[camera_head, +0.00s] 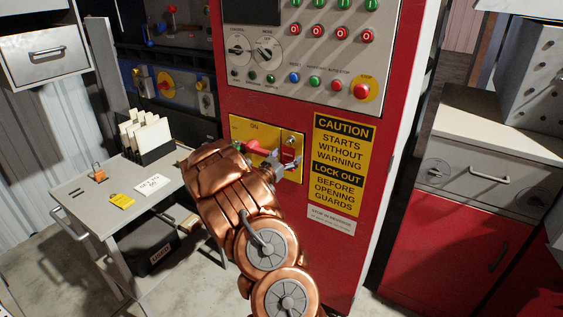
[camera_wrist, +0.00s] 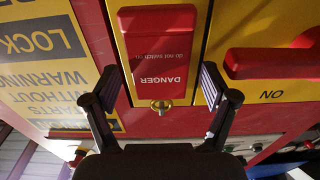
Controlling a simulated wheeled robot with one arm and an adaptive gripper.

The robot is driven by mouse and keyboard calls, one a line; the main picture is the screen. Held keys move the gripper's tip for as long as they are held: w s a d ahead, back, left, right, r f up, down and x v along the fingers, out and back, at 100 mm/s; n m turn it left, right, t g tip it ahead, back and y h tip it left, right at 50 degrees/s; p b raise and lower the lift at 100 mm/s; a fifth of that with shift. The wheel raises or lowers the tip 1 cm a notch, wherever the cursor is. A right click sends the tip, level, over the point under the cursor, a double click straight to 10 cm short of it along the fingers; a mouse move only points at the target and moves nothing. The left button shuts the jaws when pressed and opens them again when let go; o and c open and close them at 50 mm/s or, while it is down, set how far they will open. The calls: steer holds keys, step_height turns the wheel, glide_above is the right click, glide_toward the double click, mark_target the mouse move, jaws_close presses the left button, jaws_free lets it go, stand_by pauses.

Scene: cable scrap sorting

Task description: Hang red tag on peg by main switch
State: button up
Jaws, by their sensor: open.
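The red tag (camera_wrist: 157,50), printed DANGER, lies flat against the yellow switch panel (camera_wrist: 215,35) in the wrist view, where its print is upside down. A brass peg (camera_wrist: 161,105) shows at its top end, and the tag appears to hang from it. The tag also shows in the head view (camera_head: 289,152), right of the red main switch handle (camera_head: 262,149). The handle is at the right in the wrist view (camera_wrist: 275,62). My gripper (camera_wrist: 165,72) is open, one finger on each side of the tag, with gaps visible. In the head view my arm hides part of the panel.
A caution sign (camera_head: 338,165) is right of the panel on the red cabinet, with buttons and knobs (camera_head: 293,76) above. A grey side table (camera_head: 110,190) at the left holds a card rack (camera_head: 150,140), a yellow tag (camera_head: 121,201) and a padlock (camera_head: 98,174).

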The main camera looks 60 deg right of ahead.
steer(key=a, duration=1.2)
steer(key=shift+s+f, duration=0.25)
